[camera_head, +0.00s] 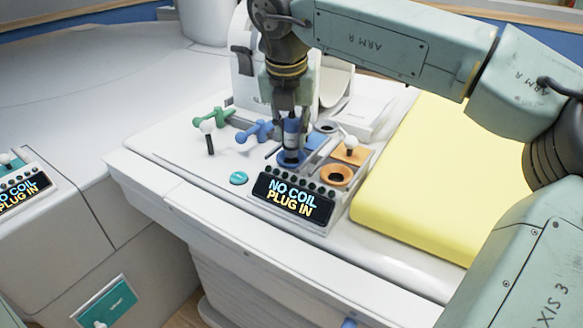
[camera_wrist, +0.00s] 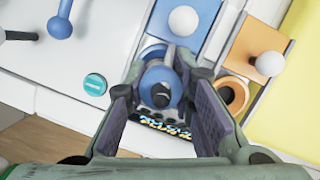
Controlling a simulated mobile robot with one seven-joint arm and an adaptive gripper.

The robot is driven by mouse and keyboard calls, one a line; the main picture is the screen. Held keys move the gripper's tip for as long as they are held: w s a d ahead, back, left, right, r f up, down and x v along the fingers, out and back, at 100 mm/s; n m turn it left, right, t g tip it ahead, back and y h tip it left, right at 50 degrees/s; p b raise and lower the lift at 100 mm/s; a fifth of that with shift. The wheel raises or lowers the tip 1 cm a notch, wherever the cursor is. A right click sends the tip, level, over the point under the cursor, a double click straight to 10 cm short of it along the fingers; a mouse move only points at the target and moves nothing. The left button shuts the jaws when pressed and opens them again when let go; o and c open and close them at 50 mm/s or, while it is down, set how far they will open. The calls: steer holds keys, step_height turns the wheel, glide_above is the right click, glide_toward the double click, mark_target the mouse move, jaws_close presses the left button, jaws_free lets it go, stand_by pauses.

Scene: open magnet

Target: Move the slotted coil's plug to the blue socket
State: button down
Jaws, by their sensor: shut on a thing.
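My gripper (camera_head: 291,118) is shut on a plug (camera_head: 291,136), an upright cylinder with blue and pale parts. In the wrist view the plug (camera_wrist: 161,88) sits between the two dark finger pads of my gripper (camera_wrist: 163,98), end towards the camera. The blue socket (camera_head: 289,159) is a blue ring on the console, directly below the plug; its rim also shows behind the plug in the wrist view (camera_wrist: 150,52). The plug hides the socket's hole, and I cannot tell whether its tip is inside. I cannot make out the slotted coil for sure.
An orange socket (camera_head: 337,174) lies to the right, with an orange slide (camera_head: 352,155) and white knob behind it. The display (camera_head: 293,198) reads "NO COIL PLUG IN". Green (camera_head: 212,118) and blue (camera_head: 255,131) handles stand left. A yellow pad (camera_head: 440,170) lies right.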

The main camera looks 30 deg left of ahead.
steer(key=shift+f+b, duration=1.2)
steer(key=shift+f, duration=0.3)
steer(key=c, duration=1.3)
jaws_free()
steer(key=shift+r, duration=0.15)
steer(key=v, duration=1.1)
steer(key=shift+r, duration=0.4)
steer(key=shift+s+d, duration=0.1)
steer(key=shift+s, duration=0.1)
